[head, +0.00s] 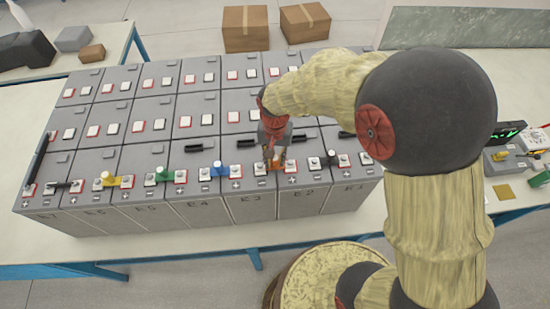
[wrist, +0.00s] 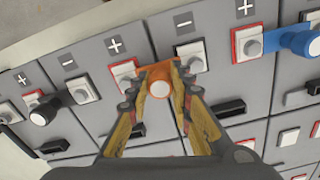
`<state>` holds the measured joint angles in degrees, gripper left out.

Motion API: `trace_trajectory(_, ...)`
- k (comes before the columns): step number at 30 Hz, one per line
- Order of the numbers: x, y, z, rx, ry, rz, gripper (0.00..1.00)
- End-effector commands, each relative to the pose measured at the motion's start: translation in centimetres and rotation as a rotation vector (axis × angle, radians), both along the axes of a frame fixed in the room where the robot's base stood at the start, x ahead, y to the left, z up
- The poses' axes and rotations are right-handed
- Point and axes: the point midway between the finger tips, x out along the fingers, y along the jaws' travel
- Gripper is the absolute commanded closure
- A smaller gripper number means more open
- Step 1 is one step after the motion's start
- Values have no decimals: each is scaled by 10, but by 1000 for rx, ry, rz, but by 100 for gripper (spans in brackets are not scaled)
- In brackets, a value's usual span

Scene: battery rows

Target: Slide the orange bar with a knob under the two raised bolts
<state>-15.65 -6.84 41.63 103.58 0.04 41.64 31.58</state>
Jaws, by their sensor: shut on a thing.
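The orange bar (wrist: 157,69) shows in the wrist view between two bolted terminals, with its pale round knob (wrist: 160,89) between my fingers. My gripper (wrist: 161,72) is shut on the knob. The left bolt (wrist: 127,84) stands on a red-edged pad and the right bolt (wrist: 195,64) on a grey pad. The bar's ends lie close to both bolts; I cannot tell whether they are under the heads. In the head view my gripper (head: 274,158) is over the front battery row and partly hides the orange bar (head: 275,167).
Blue (head: 217,170), green (head: 163,174) and yellow (head: 107,180) bars sit across terminals to the left. A black bar (head: 329,159) lies to the right. Black handles, including one (wrist: 229,108) near my right finger, rise from the battery tops. Cardboard boxes (head: 245,28) stand behind.

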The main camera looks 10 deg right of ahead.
Motion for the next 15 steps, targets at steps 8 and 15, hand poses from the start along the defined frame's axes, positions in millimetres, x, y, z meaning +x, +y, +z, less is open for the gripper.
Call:
trace_trajectory(8, 1, 0, 1, 1, -3, 0, 73)
trace_trajectory(15, 1, 0, 0, 0, -2, 0, 60)
